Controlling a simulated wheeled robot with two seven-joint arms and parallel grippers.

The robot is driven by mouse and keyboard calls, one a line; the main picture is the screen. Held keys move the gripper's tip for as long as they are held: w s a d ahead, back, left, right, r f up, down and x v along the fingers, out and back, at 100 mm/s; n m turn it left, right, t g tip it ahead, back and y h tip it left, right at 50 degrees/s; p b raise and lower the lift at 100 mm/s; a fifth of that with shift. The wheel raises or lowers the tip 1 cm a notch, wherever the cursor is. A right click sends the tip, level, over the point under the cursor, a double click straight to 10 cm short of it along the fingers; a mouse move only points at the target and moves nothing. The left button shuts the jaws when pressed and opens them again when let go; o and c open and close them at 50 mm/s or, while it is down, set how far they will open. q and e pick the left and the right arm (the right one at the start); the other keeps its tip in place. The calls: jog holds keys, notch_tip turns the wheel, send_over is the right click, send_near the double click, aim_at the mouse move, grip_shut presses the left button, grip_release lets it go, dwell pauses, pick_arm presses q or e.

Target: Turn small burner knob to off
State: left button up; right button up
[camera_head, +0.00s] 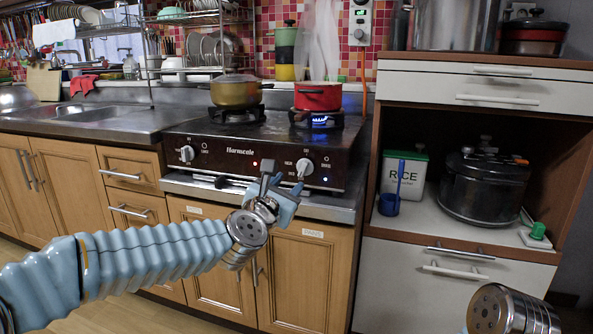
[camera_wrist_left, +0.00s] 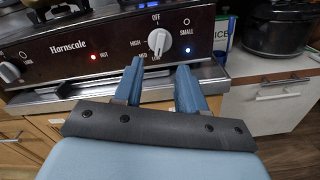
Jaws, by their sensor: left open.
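The small burner knob (camera_head: 304,167) is the white knob at the right of the dark stove front. It also shows in the left wrist view (camera_wrist_left: 159,41), below the OFF mark and beside a SMALL label; its grip bar looks turned downward, toward the LOW side. My left gripper (camera_head: 281,183) is just in front of and below this knob. In the wrist view its blue fingers (camera_wrist_left: 159,73) are apart, with nothing between them, and the knob sits beyond the gap. The stove (camera_head: 230,155) has a blue flame burning under the red pot (camera_head: 318,97). My right gripper is out of view.
A second white knob (camera_head: 187,153) is at the stove's left. An olive pot (camera_head: 236,93) stands on the left burner. Steam rises above the red pot. A shelf to the right holds a dark cooker (camera_head: 484,187) and a rice container (camera_head: 404,175).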

aim_at(303, 169)
pick_arm(q)
jog(key=p+x, duration=0.2)
jog(key=x, duration=0.7)
jog(key=shift+w+d+f, duration=0.1)
jog(key=shift+w, duration=0.2)
grip_shut()
